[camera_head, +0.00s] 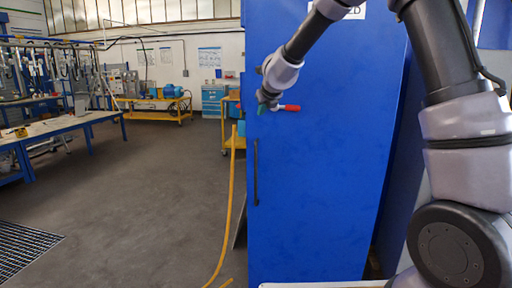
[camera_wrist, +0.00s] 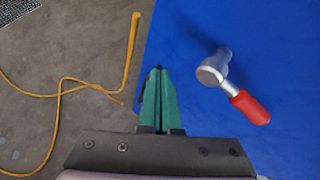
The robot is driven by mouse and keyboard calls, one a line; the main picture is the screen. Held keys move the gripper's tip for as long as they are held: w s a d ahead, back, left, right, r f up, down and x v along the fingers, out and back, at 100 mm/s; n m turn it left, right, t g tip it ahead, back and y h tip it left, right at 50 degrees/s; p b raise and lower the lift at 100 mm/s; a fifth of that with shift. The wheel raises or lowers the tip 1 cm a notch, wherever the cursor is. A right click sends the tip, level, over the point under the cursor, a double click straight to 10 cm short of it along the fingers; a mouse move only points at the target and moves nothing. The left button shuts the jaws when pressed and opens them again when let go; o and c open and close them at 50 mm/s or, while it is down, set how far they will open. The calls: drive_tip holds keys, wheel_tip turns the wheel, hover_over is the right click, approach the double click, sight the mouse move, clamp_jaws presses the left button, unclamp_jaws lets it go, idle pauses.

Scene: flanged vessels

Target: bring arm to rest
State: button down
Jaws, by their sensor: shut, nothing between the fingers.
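My arm reaches down from the upper right in the head view, across the front of a tall blue cabinet (camera_head: 325,180). My gripper (camera_head: 263,108) is at the cabinet's upper left. In the wrist view its green fingers (camera_wrist: 157,98) are together with nothing between them. A lever with a red handle (camera_head: 291,107) and a metal stem is on the blue face. It shows to the right of the fingers in the wrist view (camera_wrist: 250,107), apart from them.
A black vertical door handle (camera_head: 256,172) is on the cabinet's left edge. A yellow hose (camera_head: 231,200) hangs and lies on the floor beside it. Blue workbenches (camera_head: 60,125) stand at left, a yellow cart (camera_head: 155,103) farther back. The grey floor between is open.

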drive_tip(key=s+d+r+n+y, duration=0.2)
drive_tip(key=s+d+r+n, duration=0.3)
drive_tip(key=s+r+n, duration=0.25)
drive_tip(key=s+d+r+n+y, duration=0.1)
drive_tip(key=s+d+r+n, duration=0.4)
drive_tip(key=s+r+n, duration=0.3)
drive_tip(key=s+d+f+n+g+h, duration=0.1)
drive_tip(key=s+d+f+n, duration=0.1)
drive_tip(key=s, duration=0.5)
drive_tip(key=s+d+f+n+g+h, duration=0.1)
drive_tip(key=s+d+f+n, duration=0.2)
drive_tip(key=s+d+n, duration=0.2)
drive_tip(key=s+d+f+n+h, duration=0.1)
drive_tip(key=s+d+n, duration=0.3)
drive_tip(key=s, duration=0.6)
drive_tip(key=d+f, duration=0.1)
drive_tip(key=d, duration=0.1)
drive_tip(key=shift+s+d+f+g+h, duration=0.2)
drive_tip(key=shift+s+d+g+h, duration=0.15)
drive_tip(key=shift+g+h, duration=0.05)
